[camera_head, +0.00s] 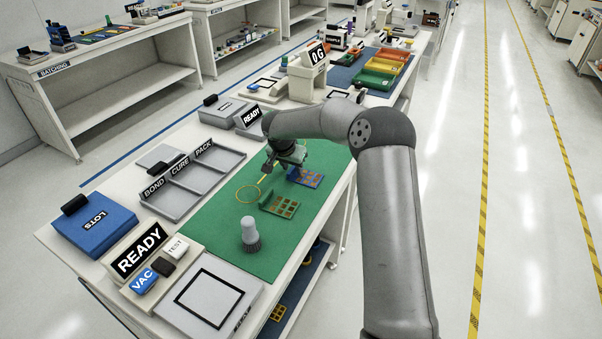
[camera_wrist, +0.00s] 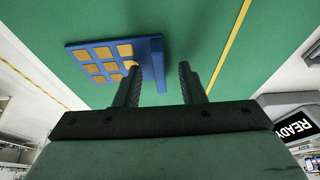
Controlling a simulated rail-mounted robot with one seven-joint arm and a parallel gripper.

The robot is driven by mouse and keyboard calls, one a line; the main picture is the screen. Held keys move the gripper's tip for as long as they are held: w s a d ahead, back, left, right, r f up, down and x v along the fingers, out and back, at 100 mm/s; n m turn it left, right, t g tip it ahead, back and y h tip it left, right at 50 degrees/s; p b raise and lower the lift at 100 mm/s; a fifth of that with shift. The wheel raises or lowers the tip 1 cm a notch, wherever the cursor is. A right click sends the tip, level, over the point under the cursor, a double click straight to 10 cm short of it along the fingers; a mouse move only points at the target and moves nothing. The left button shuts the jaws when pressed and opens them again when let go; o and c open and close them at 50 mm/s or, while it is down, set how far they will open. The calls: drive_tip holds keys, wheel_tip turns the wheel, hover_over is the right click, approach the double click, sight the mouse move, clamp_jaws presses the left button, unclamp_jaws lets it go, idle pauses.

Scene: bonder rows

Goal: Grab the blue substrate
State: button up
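The blue substrate (camera_head: 308,178) is a flat blue plate with several gold squares and a raised blue strip along one edge. It lies on the green mat (camera_head: 215,250). In the wrist view the blue substrate (camera_wrist: 74,47) is at the upper left. My gripper (camera_head: 287,160) is just beside it in the head view. In the wrist view my gripper (camera_wrist: 160,69) is open, with a clear gap between its two dark fingers.
A green substrate (camera_head: 281,206) lies nearer on the mat, with a grey knobbed tool (camera_head: 250,235) standing nearby. A grey tray marked BOND, CURE, PACK (camera_head: 203,172) is to the left. A white press-like device (camera_head: 308,75) stands behind.

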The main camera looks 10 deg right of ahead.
clamp_jaws()
idle(0.3)
